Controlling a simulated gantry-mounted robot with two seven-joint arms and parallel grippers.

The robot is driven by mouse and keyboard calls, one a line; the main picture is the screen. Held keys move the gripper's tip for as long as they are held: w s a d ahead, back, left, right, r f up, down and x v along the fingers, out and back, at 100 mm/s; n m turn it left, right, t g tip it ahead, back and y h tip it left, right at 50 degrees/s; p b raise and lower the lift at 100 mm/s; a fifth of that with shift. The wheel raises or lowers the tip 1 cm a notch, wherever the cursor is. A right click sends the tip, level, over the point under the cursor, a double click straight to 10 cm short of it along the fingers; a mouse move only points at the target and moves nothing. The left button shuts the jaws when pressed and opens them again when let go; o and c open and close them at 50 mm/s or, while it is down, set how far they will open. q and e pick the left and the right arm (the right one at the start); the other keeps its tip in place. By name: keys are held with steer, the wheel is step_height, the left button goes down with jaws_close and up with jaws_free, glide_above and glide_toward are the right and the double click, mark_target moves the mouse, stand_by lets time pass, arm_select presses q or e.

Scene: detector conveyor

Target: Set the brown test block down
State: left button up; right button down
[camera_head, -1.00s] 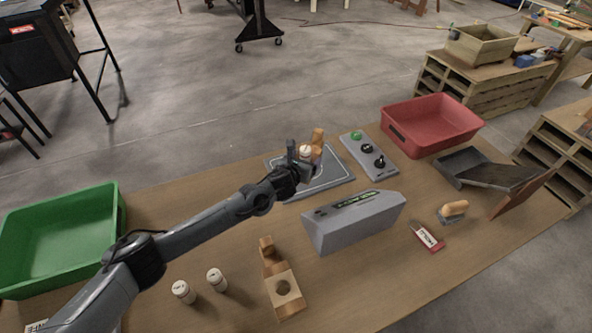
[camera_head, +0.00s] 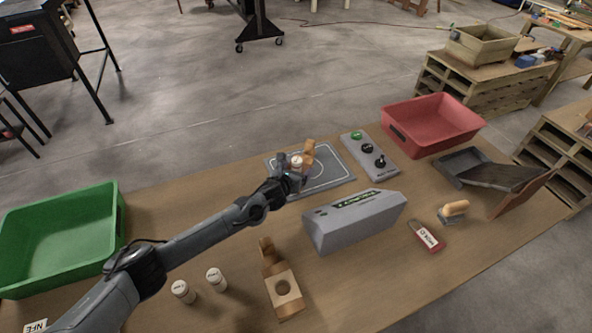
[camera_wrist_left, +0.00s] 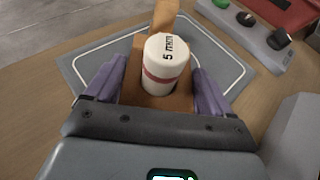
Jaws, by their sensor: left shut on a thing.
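My left gripper (camera_head: 292,172) is shut on a brown block (camera_head: 309,150) over the grey mat (camera_head: 335,177) with a white outline. In the left wrist view, the purple fingers of my left gripper (camera_wrist_left: 153,92) are on either side of the brown block (camera_wrist_left: 133,75). A white cylinder with a dark red band (camera_wrist_left: 167,62) stands in the block, with black lettering on its top. The mat (camera_wrist_left: 215,60) lies beneath. My fingers hide the block's lower part, so I cannot tell whether it touches the mat. My right gripper is not in view.
A grey box (camera_head: 352,225) stands close to the right of my left arm. A knob panel (camera_head: 370,160) and red bin (camera_head: 440,145) are behind it. A second wooden block (camera_head: 290,306) and two white cylinders (camera_head: 198,286) stand in front. A green bin (camera_head: 60,265) is at left.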

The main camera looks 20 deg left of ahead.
arm_select(q)
steer(key=o, duration=1.1)
steer(key=shift+c, duration=0.2)
steer(key=shift+s+r, duration=0.1)
steer(key=shift+s+r, duration=0.1)
steer(key=shift+s, duration=0.1)
steer(key=p+v, duration=0.2)
steer(key=v, duration=0.9)
steer(key=shift+s, duration=0.2)
steer(key=shift+r, duration=0.1)
